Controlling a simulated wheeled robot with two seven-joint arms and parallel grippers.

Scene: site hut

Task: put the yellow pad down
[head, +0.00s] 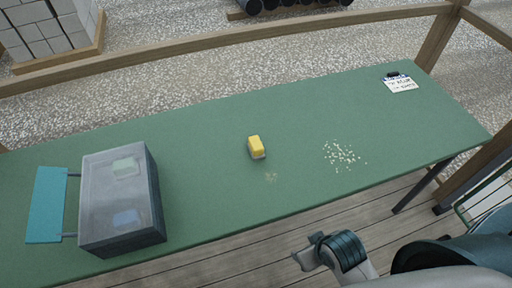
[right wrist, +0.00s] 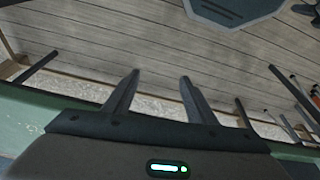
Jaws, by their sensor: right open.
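The yellow pad (head: 256,145) lies on the green table (head: 205,185), near its middle, in the head view. Its lower edge looks greyish. Nothing is holding it. My right gripper (head: 304,258) is below the table's front edge in the head view, well apart from the pad. The right wrist view shows its two fingers (right wrist: 160,100) spread apart with nothing between them, and plank floor beyond. My left gripper is not in view.
A grey box (head: 118,195) with a teal panel (head: 47,205) stands at the table's left; green and blue shapes show through its top. Pale crumbs (head: 343,155) lie right of the pad, with a fainter patch below it. A clipboard (head: 400,84) lies far right. Wooden rails run behind.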

